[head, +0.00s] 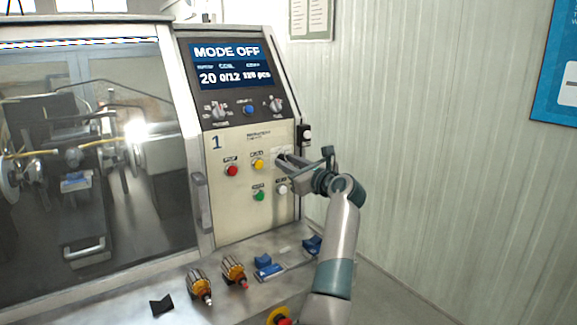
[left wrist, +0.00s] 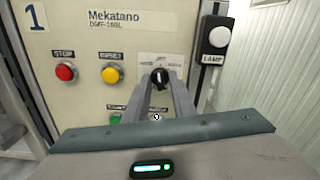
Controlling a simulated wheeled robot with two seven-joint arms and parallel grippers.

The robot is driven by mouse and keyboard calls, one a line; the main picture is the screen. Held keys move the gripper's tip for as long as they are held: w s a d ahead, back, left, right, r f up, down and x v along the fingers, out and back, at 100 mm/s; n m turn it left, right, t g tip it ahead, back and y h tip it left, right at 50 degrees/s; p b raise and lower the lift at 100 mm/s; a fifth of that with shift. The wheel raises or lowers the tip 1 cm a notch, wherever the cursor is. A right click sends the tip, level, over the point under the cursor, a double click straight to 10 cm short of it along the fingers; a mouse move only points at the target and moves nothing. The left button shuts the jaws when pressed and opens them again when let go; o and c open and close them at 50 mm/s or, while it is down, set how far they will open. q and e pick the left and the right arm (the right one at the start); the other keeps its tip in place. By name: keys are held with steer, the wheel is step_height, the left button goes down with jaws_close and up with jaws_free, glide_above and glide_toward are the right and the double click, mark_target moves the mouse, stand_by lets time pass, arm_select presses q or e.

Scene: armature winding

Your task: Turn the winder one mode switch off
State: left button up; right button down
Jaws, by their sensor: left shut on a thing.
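The winder one panel (head: 230,205) is marked with a 1, and its display (head: 232,65) reads MODE OFF. The mode switch is a black rotary knob (left wrist: 160,77) on a pale label plate (left wrist: 149,63), right of the yellow button. Its pointer looks about upright, toward the label's top middle mark. My left gripper (head: 281,158) reaches the panel from the right, and its fingers (left wrist: 158,86) are shut on the knob's sides. In the head view the fingers mostly hide the knob. My right gripper is not in view.
Red (head: 232,170), yellow (head: 258,165), green (head: 259,195) and white (head: 282,189) buttons sit close around the knob. A lamp box (left wrist: 214,45) is at the panel's right edge. Armatures (head: 233,270) and blue holders (head: 267,266) lie on the ledge below. A glazed guard (head: 85,150) stands left.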

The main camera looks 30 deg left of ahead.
arm_select(q)
steer(key=shift+m, duration=1.2)
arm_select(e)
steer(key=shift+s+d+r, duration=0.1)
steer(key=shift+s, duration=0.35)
arm_select(q)
steer(key=o, duration=0.7)
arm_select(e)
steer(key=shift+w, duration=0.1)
arm_select(q)
steer(key=shift+d, duration=0.15)
